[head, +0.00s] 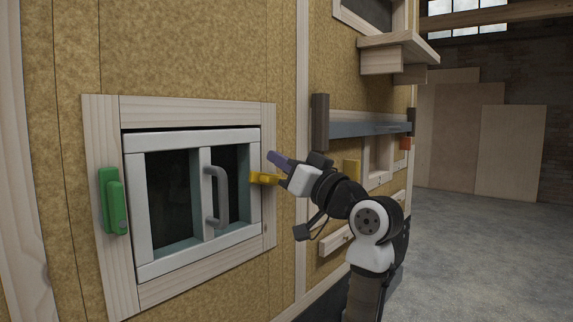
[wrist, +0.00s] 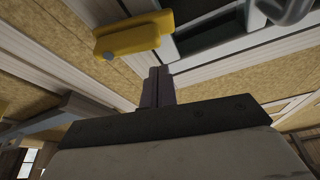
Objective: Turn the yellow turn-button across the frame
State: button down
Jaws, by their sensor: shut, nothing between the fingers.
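The yellow turn-button (head: 265,178) sits on the right side of the wooden frame (head: 269,222) around a small white window (head: 142,210). It lies roughly level in the head view, with its left end at the window's right edge. In the wrist view the yellow turn-button (wrist: 130,38) is ahead and a little left of the fingers. My gripper (head: 276,158) is shut and empty, with its purple-grey fingertips just above the turn-button. The shut fingers also show in the wrist view (wrist: 157,82). I cannot tell whether they touch the turn-button.
A grey bar handle (head: 213,197) stands out from the window's middle. A green turn-button (head: 113,200) is upright on the frame's left side. A grey ledge (head: 365,128) and a wooden shelf (head: 398,45) jut from the wall at right. The concrete floor (head: 485,240) at right is clear.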

jog(key=r+b+v, duration=0.1)
jog(key=b+v, duration=0.1)
jog(key=v, duration=0.7)
jog(key=shift+s+d+b, duration=0.2)
jog(key=shift+d+b, duration=0.15)
jog(key=shift+d, duration=0.2)
